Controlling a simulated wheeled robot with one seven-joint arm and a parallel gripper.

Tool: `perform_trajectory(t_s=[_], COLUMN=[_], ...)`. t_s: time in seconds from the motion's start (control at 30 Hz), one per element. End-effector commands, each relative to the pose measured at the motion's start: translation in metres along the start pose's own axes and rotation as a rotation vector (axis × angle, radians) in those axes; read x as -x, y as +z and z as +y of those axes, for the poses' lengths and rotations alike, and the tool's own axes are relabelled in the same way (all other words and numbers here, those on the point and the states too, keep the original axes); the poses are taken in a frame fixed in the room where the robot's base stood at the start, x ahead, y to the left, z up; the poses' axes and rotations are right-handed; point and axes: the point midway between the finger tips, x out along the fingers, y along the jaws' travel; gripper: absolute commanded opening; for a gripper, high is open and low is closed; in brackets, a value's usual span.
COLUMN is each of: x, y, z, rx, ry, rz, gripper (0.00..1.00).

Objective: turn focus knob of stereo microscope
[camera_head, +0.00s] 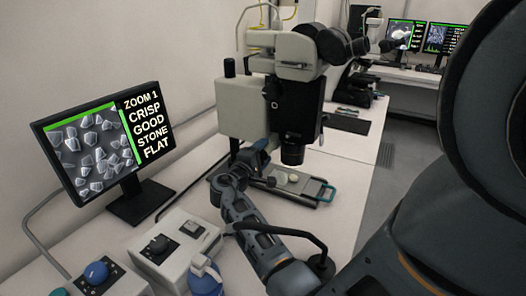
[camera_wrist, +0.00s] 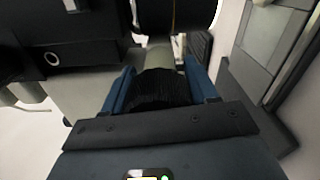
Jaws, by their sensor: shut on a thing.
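The stereo microscope (camera_head: 294,105) stands on the bench in the middle of the head view, with a pale column, black body and dark eyepieces. My gripper (camera_head: 258,153) is low beside its column. In the wrist view my gripper (camera_wrist: 160,72) has its two blue fingers on either side of a black ribbed knob (camera_wrist: 160,92), shut on it. This appears to be the focus knob; in the head view my gripper and arm hide it. A stage plate (camera_head: 309,190) with pale samples lies under the lens.
A monitor (camera_head: 100,150) at left shows grey stones and the words "ZOOM 1 CRISP GOOD STONE FLAT". Control boxes (camera_head: 174,245) with knobs and a blue bottle (camera_head: 206,278) stand in front. Another microscope (camera_head: 357,80) is behind. The bench right of the stage is clear.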

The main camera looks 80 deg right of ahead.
Motion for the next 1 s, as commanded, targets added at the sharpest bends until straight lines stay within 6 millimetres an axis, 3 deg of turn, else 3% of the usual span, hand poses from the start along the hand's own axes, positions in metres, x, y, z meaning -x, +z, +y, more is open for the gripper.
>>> perform_trajectory(t_s=[0.5,0.53,0.77,1.0], x=[0.0011,0.0011,0.0006,0.0007], y=[-0.0018,-0.0018,-0.001,-0.0006], z=[-0.0007,-0.0007,-0.0004,-0.0003], rx=[0.021,0.021,0.021,0.02], ry=[0.0,0.0,0.0,0.0], rz=[0.005,0.005,0.003,0.001], gripper=[0.27,0.59,0.81,0.82])
